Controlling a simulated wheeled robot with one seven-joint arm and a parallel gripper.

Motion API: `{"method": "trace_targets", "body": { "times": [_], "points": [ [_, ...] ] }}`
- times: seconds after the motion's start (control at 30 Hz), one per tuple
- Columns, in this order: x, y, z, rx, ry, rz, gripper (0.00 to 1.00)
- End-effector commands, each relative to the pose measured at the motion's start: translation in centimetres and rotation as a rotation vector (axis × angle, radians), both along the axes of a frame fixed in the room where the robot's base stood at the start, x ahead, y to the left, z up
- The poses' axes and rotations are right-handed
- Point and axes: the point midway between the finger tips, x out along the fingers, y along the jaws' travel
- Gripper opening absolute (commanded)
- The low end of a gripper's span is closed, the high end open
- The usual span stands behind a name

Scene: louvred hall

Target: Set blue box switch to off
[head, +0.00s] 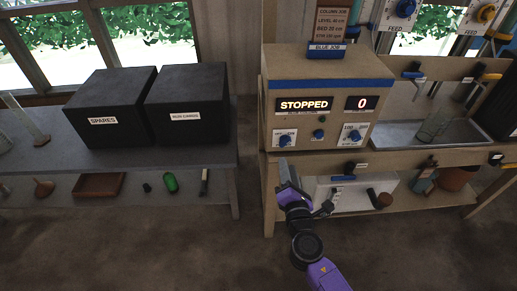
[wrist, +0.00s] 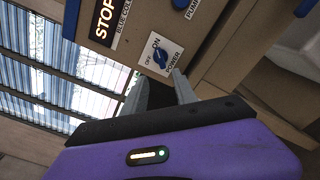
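The blue-striped control box (head: 325,72) stands on the right bench, with lit displays reading "STOPPED" and "0". Its power switch (head: 285,139) is a blue knob on a white plate at the lower left of the front. In the wrist view the switch (wrist: 160,58) shows with OFF, ON and POWER lettering; I cannot tell for sure which mark it points to. My gripper (wrist: 159,77) is open, its two grey fingers apart and empty, just short of the switch. In the head view my gripper (head: 284,163) is just below the switch plate.
The box front also has a small middle knob (head: 319,134) and a right dial (head: 354,135). A white case (head: 340,205) sits on the shelf below. Two black boxes (head: 110,105) (head: 188,103) stand on the left bench. A gap of open floor separates the benches.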

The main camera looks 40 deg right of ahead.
Motion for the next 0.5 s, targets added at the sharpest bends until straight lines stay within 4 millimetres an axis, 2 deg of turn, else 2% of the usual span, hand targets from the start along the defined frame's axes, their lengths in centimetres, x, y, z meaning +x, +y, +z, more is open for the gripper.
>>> {"method": "trace_targets", "body": {
  "times": [0.1,0.23,0.5],
  "points": [
    [-0.4,-0.6,0.2,-0.076,0.034,-0.026,0.34],
    [-0.1,-0.8,0.2,-0.089,0.044,-0.028,0.34],
    [2.2,-2.3,0.4,-0.086,0.041,-0.028,0.34]
  ]
}}
